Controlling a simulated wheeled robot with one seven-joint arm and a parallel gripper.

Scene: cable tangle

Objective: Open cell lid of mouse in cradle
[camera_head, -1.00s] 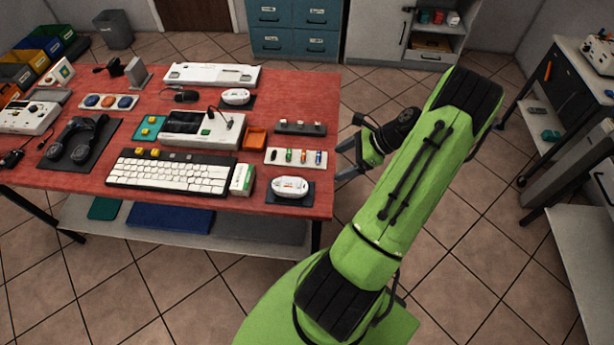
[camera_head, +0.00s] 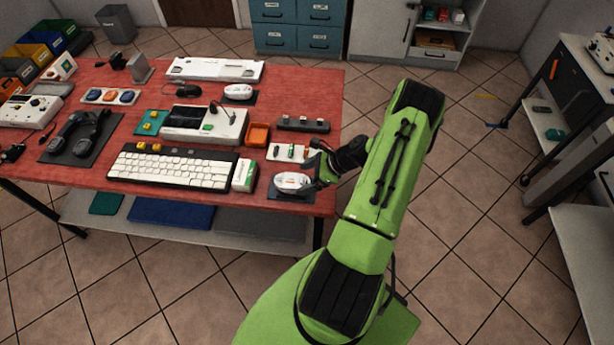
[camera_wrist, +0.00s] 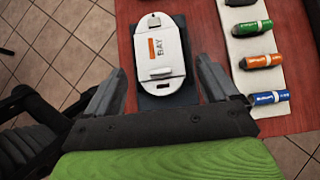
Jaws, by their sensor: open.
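The white mouse (camera_head: 292,182) lies on a dark cradle pad (camera_head: 288,195) at the table's front right corner. In the wrist view the mouse (camera_wrist: 160,45) shows its lid side up, with an orange bar, the word BAY and a small raised ridge at its near end. The dark cradle (camera_wrist: 168,97) shows below and beside it. The lid looks closed. My gripper (camera_head: 312,172) is at the right of the mouse in the head view. In the wrist view my gripper (camera_wrist: 163,64) is open and empty, its fingers on either side of the mouse's near end; contact cannot be told.
A white strip (camera_wrist: 239,50) holds green, orange and blue cells beside the cradle. A green-and-white box (camera_head: 245,175) and a keyboard (camera_head: 172,168) stand left. Another white mouse (camera_head: 238,91) lies farther back.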

